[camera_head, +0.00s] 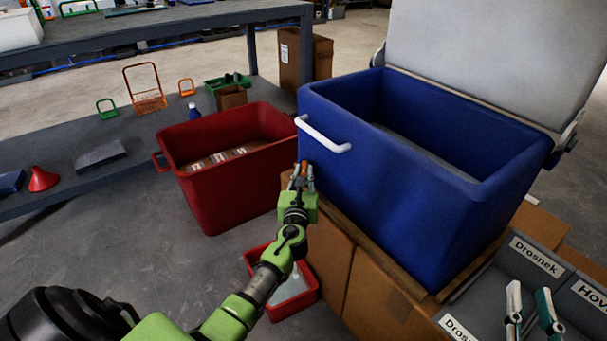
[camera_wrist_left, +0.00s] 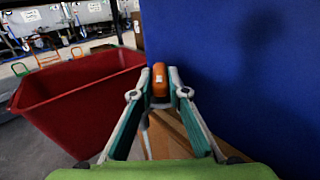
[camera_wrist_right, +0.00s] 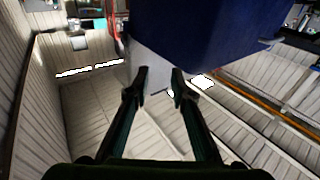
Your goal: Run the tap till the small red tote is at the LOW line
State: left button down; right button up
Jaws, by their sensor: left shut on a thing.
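The small red tote (camera_head: 309,297) sits on the floor below my left arm, which hides part of it. A pale grey surface shows inside it; I cannot make out a LOW line or the level. The orange tap handle (camera_wrist_left: 158,78) is at the side of the blue tank (camera_head: 400,190). My left gripper (camera_head: 301,178) is shut on this handle; it also shows in the left wrist view (camera_wrist_left: 159,82).
A larger red tote (camera_head: 235,190) with boxes in it stands left of the tank. The tank rests on cardboard boxes (camera_head: 330,250), its grey lid (camera_head: 490,60) raised. Grey bins labelled Drosnek (camera_head: 535,256) are at the lower right. A low shelf (camera_head: 60,185) is at left.

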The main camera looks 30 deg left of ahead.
pick_arm(q)
jog(key=n+g+y, duration=0.1)
jog(key=n+g+y+b, duration=0.1)
jog(key=n+y, duration=0.1)
jog(key=y, duration=0.1)
jog(key=shift+w+d+g+b, duration=0.3)
jog(key=shift+d+g, duration=0.05)
jog(key=shift+g, duration=0.05)
jog(key=n+g+y+b, duration=0.1)
jog(key=n+g+y, duration=0.1)
jog(key=shift+w+d+g, duration=0.1)
jog(key=shift+g, duration=0.2)
pick_arm(e)
jog(key=s+r+t+y, duration=0.1)
jog(key=s+r+t, duration=0.2)
jog(key=r, duration=0.4)
jog(key=s+r+t+y, duration=0.2)
jog(key=s+r+t, duration=0.2)
jog(key=r, duration=0.3)
jog(key=shift+t, duration=0.7)
pick_arm(q)
jog(key=c, duration=2)
grip_release()
jog(key=shift+o, duration=0.2)
jog(key=v, duration=1.2)
